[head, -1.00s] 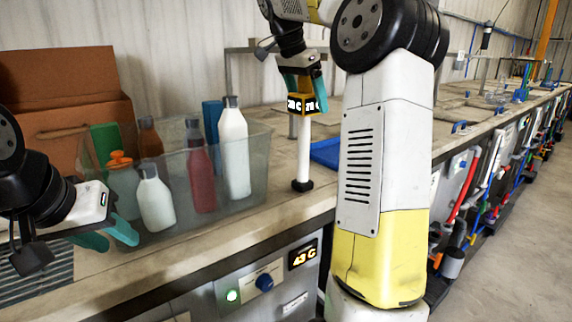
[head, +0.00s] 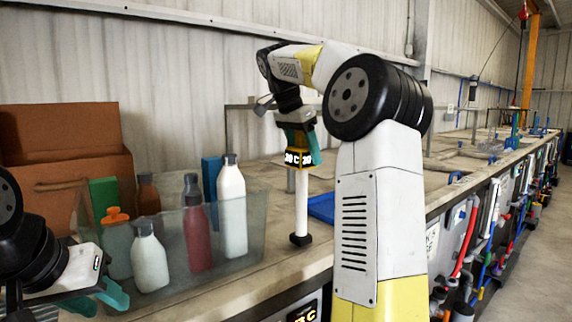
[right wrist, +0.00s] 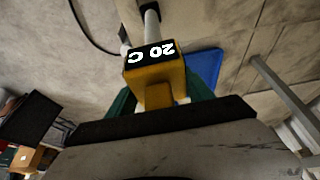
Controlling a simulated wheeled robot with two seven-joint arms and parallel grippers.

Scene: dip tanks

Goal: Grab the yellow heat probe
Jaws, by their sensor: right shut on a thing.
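The yellow heat probe (head: 300,158) is upright above the bench, with a yellow head, a black display band, a white rod and a black foot. Its head also shows in the right wrist view (right wrist: 155,73), where the display reads 20 C. My right gripper (head: 300,140) is shut on the probe's head from above, its teal fingers on either side. I cannot tell whether the foot touches the bench. My left gripper (head: 95,300) is low at the left, empty, its teal fingers apart.
A clear bin (head: 215,262) with several bottles stands left of the probe. A cardboard box (head: 62,130) is behind it. A blue tray (head: 322,208) lies right of the probe. The bench (head: 275,268) continues to the far right, with hoses along its front.

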